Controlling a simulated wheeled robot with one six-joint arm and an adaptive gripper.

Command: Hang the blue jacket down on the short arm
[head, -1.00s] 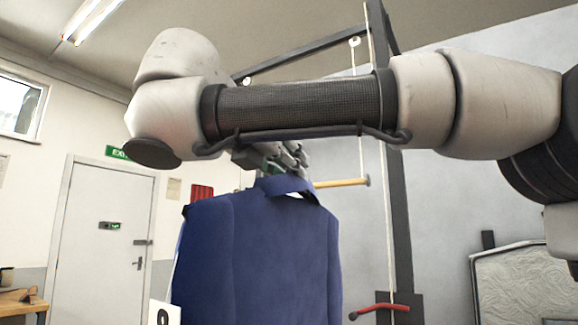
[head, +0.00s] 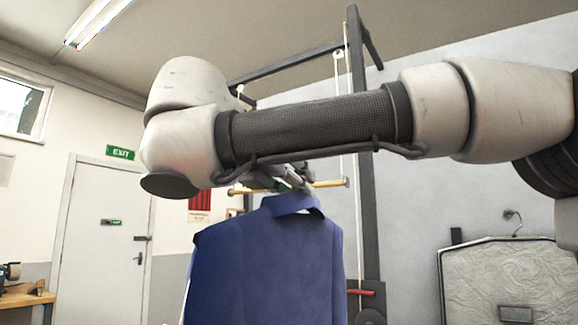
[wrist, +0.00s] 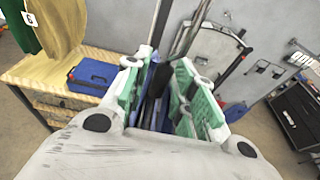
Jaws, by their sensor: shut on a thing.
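The blue jacket (head: 265,262) hangs upright below my gripper (head: 288,178) in the head view; its lower part is cut off by the frame. My gripper, largely hidden behind my forearm there, is shut at the jacket's collar. In the wrist view its green-padded fingers (wrist: 160,92) close around a dark, thin part, probably the hanger. A wooden bar (head: 330,184) shows on both sides of my gripper, just above the collar; I cannot tell whether the hanger touches it. A red bar (head: 360,292) sits lower on the dark post. I cannot tell which is the short arm.
A dark upright post (head: 366,215) with cords stands behind the jacket, with an overhead frame. A silvery quilted panel (head: 515,285) stands right. A door (head: 102,240) is at left. The wrist view shows a blue box (wrist: 92,77) on a wooden bench and a dark cart (wrist: 298,115).

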